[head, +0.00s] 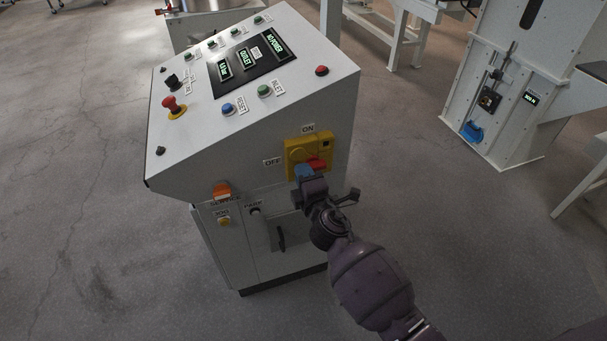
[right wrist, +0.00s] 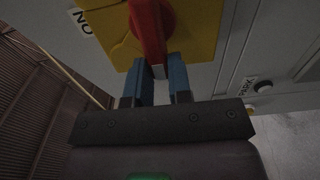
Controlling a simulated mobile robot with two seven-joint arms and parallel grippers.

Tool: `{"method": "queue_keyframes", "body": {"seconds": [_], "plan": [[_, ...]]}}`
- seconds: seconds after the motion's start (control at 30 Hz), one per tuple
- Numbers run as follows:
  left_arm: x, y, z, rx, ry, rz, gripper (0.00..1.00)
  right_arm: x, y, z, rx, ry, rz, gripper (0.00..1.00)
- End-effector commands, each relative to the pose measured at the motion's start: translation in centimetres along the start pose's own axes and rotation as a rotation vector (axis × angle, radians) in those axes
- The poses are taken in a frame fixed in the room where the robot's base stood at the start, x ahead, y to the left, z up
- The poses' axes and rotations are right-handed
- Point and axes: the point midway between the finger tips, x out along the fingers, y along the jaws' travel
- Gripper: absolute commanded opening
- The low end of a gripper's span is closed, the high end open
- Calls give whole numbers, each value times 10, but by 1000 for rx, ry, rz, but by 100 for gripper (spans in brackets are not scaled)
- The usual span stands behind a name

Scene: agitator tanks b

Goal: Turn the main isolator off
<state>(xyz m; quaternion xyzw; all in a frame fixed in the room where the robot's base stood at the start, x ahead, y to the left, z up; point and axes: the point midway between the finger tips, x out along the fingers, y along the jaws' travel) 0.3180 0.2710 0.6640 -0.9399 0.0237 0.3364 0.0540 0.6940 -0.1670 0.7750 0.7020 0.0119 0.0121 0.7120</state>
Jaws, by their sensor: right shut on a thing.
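The main isolator is a yellow plate (head: 295,147) with a red handle (head: 319,163) on the sloping cabinet's front face. An ON label (head: 308,128) sits above it and an OFF label (head: 271,162) to its left. My right gripper (head: 305,172) is at the plate's lower edge with its blue fingers shut on the handle. In the right wrist view the red handle (right wrist: 152,30) runs down between the fingertips (right wrist: 160,70). The fingers partly hide the handle in the head view, so its exact angle is hard to tell. My left gripper is out of view.
The cabinet's top panel (head: 210,125) carries buttons, a red mushroom button (head: 172,106) and a lit green display (head: 275,46). An orange SERVICE lamp (head: 221,190) and a PARK fitting (head: 255,211) are below left. A white machine (head: 510,100) stands at right; floor between is clear.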

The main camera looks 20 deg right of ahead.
Motion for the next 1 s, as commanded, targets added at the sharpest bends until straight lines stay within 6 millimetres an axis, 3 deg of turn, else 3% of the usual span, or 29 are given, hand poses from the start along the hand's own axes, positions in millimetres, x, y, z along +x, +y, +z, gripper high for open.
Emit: {"method": "queue_keyframes", "body": {"seconds": [0.13,0.17,0.33,0.73,1.0], "plan": [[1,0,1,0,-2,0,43,0,0,0,-4,0,0,0],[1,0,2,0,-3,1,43,0,0,0,-4,0,0,21],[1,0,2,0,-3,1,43,0,0,0,-3,0,0,45],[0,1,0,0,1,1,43,-7,0,0,-1,0,0,45],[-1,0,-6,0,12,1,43,-46,0,0,0,0,0,45]]}}
